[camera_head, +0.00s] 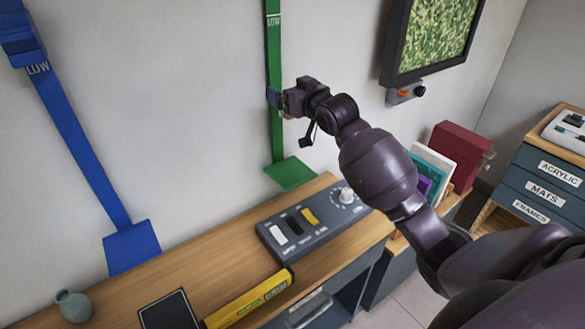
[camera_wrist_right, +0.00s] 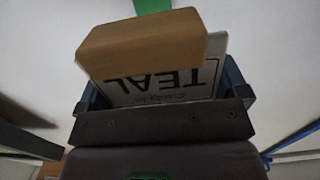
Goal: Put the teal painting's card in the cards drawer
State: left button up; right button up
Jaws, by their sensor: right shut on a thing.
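My right gripper (camera_head: 275,99) is raised in front of the wall, by the green strip. In the right wrist view, a white card (camera_wrist_right: 170,82) printed "TEAL", upside down, is between my right gripper's jaws (camera_wrist_right: 165,100). A wooden block (camera_wrist_right: 143,43) is at the card's upper side and covers part of it. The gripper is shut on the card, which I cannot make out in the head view. A teal panel (camera_head: 430,172) stands in a rack at the right. No label reading "cards" can be read. My left gripper is not in view.
A wooden desk (camera_head: 190,255) carries a switch panel (camera_head: 312,222), a yellow box (camera_head: 250,300), a black-framed slab (camera_head: 168,312) and a small vase (camera_head: 73,305). Drawers (camera_head: 545,190) labelled acrylic, mats and frames stand right. Blue (camera_head: 90,160) and green (camera_head: 274,140) strips line the wall.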

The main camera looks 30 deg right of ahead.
notch_tip(320, 180, down, 19)
jog(key=shift+r, duration=0.1)
dwell(0.5)
jog(key=shift+f, duration=0.2)
jog(key=o, duration=0.6)
jog(key=shift+c, duration=0.2)
